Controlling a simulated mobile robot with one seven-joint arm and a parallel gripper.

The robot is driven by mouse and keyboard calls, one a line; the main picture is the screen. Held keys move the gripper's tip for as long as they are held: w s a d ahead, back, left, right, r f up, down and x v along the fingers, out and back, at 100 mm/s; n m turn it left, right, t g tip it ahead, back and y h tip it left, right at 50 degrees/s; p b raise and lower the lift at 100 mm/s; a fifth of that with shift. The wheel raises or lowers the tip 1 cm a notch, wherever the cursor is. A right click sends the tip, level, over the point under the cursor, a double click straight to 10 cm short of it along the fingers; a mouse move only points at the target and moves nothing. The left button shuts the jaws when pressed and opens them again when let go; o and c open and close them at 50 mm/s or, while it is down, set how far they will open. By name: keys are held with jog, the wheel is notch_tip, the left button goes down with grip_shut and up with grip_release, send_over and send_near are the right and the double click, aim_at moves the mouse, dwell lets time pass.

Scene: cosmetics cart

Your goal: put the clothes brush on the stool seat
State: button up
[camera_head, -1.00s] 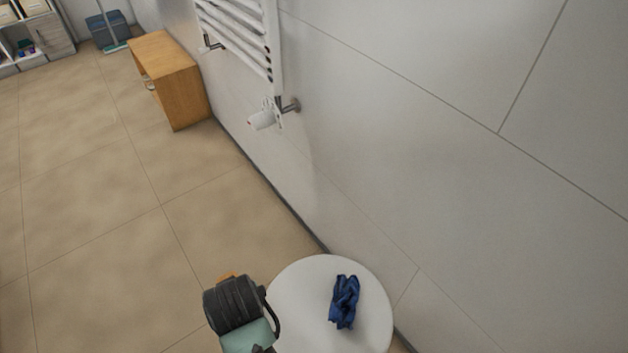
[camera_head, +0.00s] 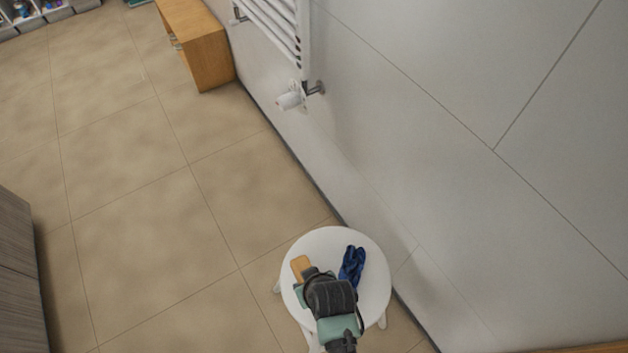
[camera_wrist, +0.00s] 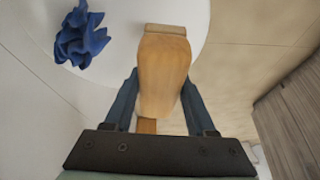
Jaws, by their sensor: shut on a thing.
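The clothes brush (camera_wrist: 163,75) is a wooden piece with a wide, rounded body, held between the two fingers of my gripper (camera_wrist: 160,100) in the wrist view. In the head view the brush (camera_head: 300,266) shows as a small tan end beyond my gripper (camera_head: 305,285). The gripper is shut on it. The round white stool seat (camera_head: 325,243) lies below, and the brush overlaps its left part in the head view. In the wrist view the seat (camera_wrist: 120,50) fills the area behind the brush. I cannot tell whether the brush touches the seat.
A crumpled blue cloth (camera_head: 352,264) lies on the seat, to the right of the brush. The wall (camera_head: 420,160) stands close to the stool's right. A towel radiator (camera_head: 280,30) and a wooden cabinet (camera_head: 197,45) are farther back. Open floor (camera_head: 150,210) lies to the left.

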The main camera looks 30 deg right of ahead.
jog(key=shift+f+b, duration=0.75)
jog(key=shift+f, duration=1.5)
jog(key=shift+f, duration=0.2)
jog(key=o, duration=1.2)
jog(key=p+v, duration=0.4)
jog(key=v, duration=0.8)
jog(key=shift+r+p, duration=0.25)
jog(key=shift+p, duration=0.1)
jog(key=shift+w, duration=0.15)
